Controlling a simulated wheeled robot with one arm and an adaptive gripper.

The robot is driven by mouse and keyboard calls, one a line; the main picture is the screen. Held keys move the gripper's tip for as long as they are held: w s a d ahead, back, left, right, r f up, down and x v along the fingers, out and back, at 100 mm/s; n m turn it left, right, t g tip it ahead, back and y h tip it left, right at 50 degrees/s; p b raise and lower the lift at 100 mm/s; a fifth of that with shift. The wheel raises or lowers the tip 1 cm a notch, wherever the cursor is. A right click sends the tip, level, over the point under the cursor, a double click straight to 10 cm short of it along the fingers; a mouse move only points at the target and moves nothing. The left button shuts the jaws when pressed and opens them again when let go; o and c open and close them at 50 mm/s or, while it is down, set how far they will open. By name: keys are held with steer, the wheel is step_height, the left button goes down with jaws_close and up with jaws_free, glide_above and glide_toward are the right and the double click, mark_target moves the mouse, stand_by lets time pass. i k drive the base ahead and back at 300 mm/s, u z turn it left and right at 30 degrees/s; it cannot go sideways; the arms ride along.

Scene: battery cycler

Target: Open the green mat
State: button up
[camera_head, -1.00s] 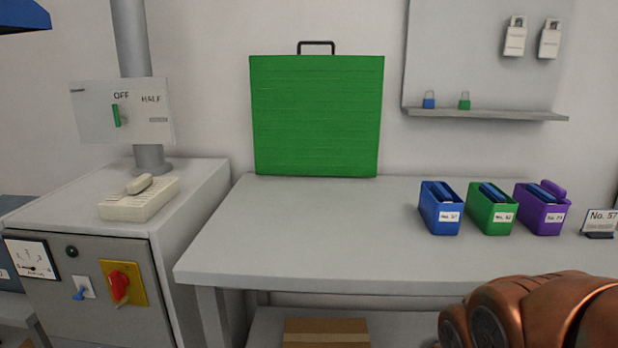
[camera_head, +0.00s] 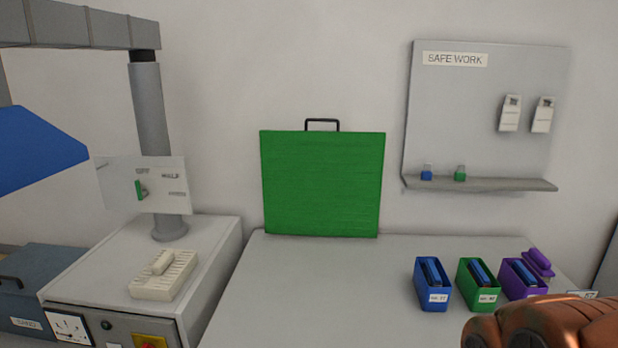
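The green mat (camera_head: 322,185) is a flat, roughly square green panel. It stands upright at the back of the grey table, against or close to the wall. A black handle (camera_head: 322,121) sticks up from its top edge. Its lower edge meets the tabletop. A copper-coloured part of my arm (camera_head: 548,325) shows at the bottom right, well apart from the mat. My gripper's fingers are not in view.
The grey tabletop (camera_head: 310,290) is clear in front of the mat. Blue (camera_head: 432,285), green (camera_head: 478,287) and purple (camera_head: 520,280) bins stand to the right. A grey cabinet (camera_head: 215,265) is at left. A SAFE WORK board (camera_head: 480,110) with a shelf hangs at right.

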mark_target(315, 183)
steer(key=z, duration=0.15)
steer(key=i, duration=0.95)
steer(key=u, duration=0.6)
